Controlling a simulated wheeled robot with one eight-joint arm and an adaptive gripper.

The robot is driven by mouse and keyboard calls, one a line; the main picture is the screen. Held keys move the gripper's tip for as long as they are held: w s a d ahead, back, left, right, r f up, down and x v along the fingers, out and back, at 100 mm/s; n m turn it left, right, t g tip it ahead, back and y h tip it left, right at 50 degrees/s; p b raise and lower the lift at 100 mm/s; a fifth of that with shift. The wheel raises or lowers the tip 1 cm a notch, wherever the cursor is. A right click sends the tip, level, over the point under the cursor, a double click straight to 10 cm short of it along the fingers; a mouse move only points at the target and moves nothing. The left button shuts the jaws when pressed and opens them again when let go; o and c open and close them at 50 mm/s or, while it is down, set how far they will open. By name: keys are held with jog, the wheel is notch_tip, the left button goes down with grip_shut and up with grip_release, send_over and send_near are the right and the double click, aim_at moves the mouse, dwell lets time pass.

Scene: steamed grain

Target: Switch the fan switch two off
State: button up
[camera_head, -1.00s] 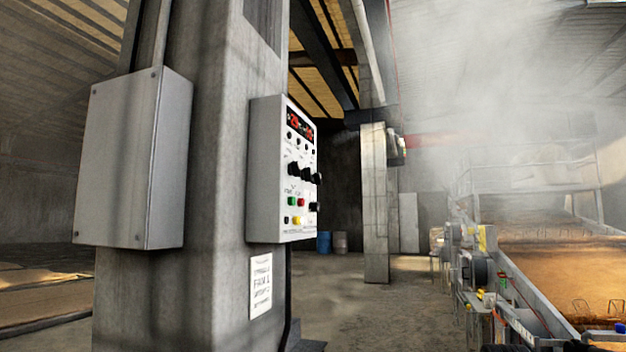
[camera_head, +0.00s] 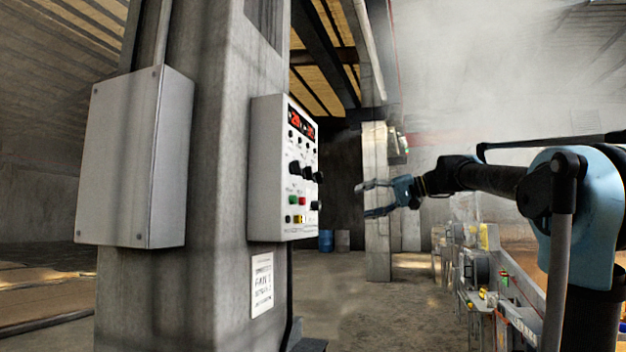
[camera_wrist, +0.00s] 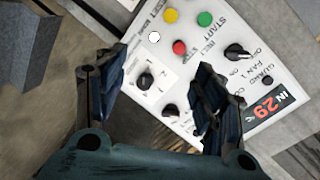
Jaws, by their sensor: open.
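The control panel (camera_head: 270,170) is a pale box on the side of a concrete pillar. It bears a red display, black rotary knobs (camera_head: 295,168) and coloured buttons. In the wrist view the panel (camera_wrist: 200,70) appears tilted and upside down. One black knob (camera_wrist: 146,80) and a second one (camera_wrist: 170,110) show between the fingers. A third knob (camera_wrist: 237,51) sits to the right, beside "FAN" and "ON" lettering. I cannot tell which is fan switch two. My gripper (camera_head: 366,200) is open and empty, apart from the panel, to its right in the head view.
A plain grey box (camera_head: 135,160) is on the pillar's left face. A paper notice (camera_head: 262,285) is below the panel. Conveyor machinery (camera_head: 480,270) and steam are at the right. The floor (camera_head: 350,300) between pillar and machinery is clear.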

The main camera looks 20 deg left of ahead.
jog(key=w+a+r+y, duration=0.2)
jog(key=w+r+y, duration=0.15)
jog(key=r, duration=0.65)
send_near(312, 178)
jog(key=shift+n+h, duration=0.3)
jog(key=shift+h, duration=0.15)
jog(key=a, duration=0.3)
jog(key=a+r, duration=0.1)
jog(key=a, duration=0.2)
jog(key=a+r, duration=0.1)
jog(key=a, duration=0.3)
jog(key=shift+w+r, duration=0.2)
jog(key=shift+w, duration=0.2)
jog(key=c, duration=1.1)
